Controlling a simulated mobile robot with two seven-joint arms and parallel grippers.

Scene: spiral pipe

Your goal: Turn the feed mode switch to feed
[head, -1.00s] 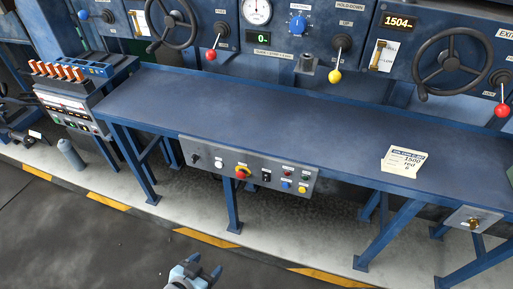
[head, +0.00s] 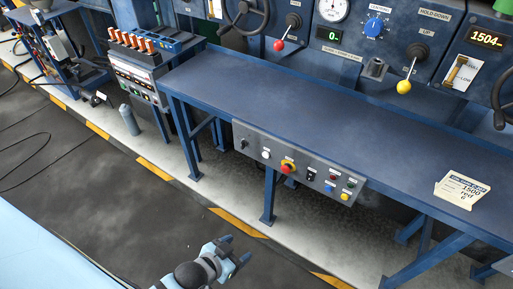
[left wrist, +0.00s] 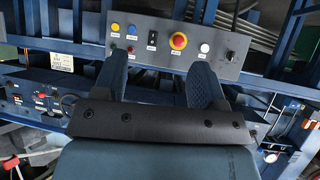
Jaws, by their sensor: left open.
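A grey control panel (head: 255,141) hangs on the front edge of the blue bench. It has a dark selector knob (head: 243,144) at its left end and a black switch (head: 310,176) right of the red emergency stop. The labels are too small to read, so I cannot tell which is the feed mode switch. In the left wrist view the panel appears inverted, with the black switch (left wrist: 152,39) near the middle and the dark knob (left wrist: 229,55) at the right. My left gripper (head: 236,249) is open and empty, in front of and below the panel. My right gripper is not in view.
The blue bench top (head: 330,110) is clear except for a paper card (head: 462,190) at right. A red emergency stop (head: 287,167), a white button (head: 266,154) and small coloured buttons share the panel. Levers and a handwheel are behind. Blue bench legs (head: 269,195) stand below the panel.

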